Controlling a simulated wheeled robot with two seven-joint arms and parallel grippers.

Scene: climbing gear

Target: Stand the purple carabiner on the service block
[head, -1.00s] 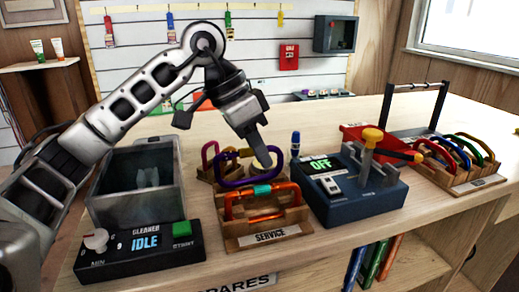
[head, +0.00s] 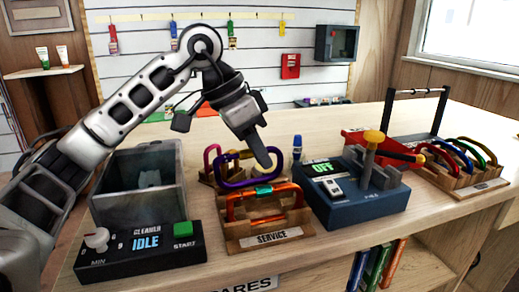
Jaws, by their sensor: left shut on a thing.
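The purple carabiner (head: 222,172) is upright on its long side, behind an orange carabiner (head: 236,212) with a teal sleeve. My left gripper (head: 264,158) points down at its right part and is shut on it. The wooden service block (head: 262,241), labelled SERVICE, stands at the front middle of the bench and holds the orange carabiner. The purple carabiner shows over the rear of this block; I cannot tell whether its lower edge rests in the block. My right gripper is not in view.
A cleaner tank (head: 112,205) and its control box (head: 180,252) reading IDLE stand left of the block. A blue device (head: 350,208) reading OFF stands close on the right. A rack (head: 470,188) with several carabiners stands far right. A pink carabiner (head: 207,160) stands behind.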

